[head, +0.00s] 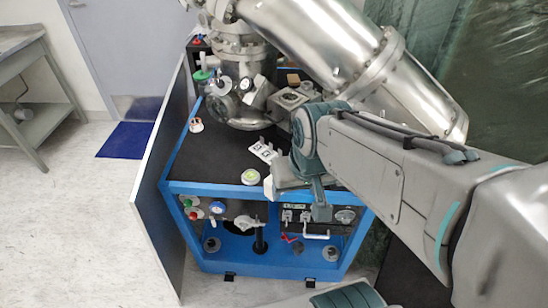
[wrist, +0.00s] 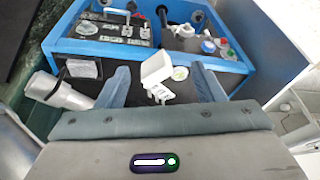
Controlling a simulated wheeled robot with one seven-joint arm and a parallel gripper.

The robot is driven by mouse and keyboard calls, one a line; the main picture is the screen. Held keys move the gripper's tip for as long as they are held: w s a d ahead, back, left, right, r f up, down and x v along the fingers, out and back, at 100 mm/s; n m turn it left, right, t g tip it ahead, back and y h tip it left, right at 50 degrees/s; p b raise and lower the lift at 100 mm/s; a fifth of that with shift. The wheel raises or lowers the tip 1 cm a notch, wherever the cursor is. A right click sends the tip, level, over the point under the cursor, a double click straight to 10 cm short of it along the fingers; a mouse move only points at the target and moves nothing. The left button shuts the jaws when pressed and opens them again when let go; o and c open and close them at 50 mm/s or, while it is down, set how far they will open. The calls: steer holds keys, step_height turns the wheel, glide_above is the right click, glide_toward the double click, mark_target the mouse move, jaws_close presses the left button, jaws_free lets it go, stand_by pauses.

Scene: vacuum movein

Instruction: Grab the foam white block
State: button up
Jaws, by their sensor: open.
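The foam white block (wrist: 157,67) shows in the wrist view between the two fingers of my gripper (wrist: 161,71), near the fingertips, with gaps to both sides. My gripper is open and empty. In the head view my gripper (head: 296,190) is over the front edge of the blue-framed cart, and a small pale part of the block (head: 268,188) shows at its left side. The rest of the block is hidden there behind the gripper. I cannot tell its exact height relative to the fingers.
A white slotted bracket (head: 264,152) and a round green-and-white item (head: 250,177) lie on the cart's black top (head: 200,160). A large steel vacuum vessel (head: 240,100) stands behind. A white panel (head: 160,180) stands along the cart's left side.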

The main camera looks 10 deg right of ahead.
steer(key=w+a+f+m+t+b, duration=0.1)
steer(key=w+a+f+m+t, duration=0.15)
steer(key=w+a, duration=0.35)
steer(key=w+a+f+m+t+y+b, duration=0.1)
steer(key=w+a+f+t, duration=0.2)
steer(key=w, duration=0.4)
steer(key=w+a+f+m+t+b, duration=0.1)
steer(key=w+a+f+m, duration=0.1)
steer(key=w+a+f, duration=0.4)
steer(key=m+h+b, duration=0.4)
steer(key=m+h, duration=0.3)
steer(key=h, duration=1)
glide_toward(270, 191)
steer(key=shift+g, duration=0.35)
steer(key=x, duration=0.8)
steer(key=shift+w+a+r+p, duration=0.15)
steer(key=shift+w+p, duration=0.05)
steer(key=shift+p, duration=0.15)
steer(key=shift+w+r+p+x, duration=0.15)
steer(key=shift+p+x, duration=0.05)
steer(key=shift+x, duration=1.4)
steer(key=shift+w+r+p+x, duration=0.15)
steer(key=shift+r+x, duration=0.05)
steer(key=shift+x, duration=1.4)
steer(key=shift+a, duration=0.25)
steer(key=c, duration=1.1)
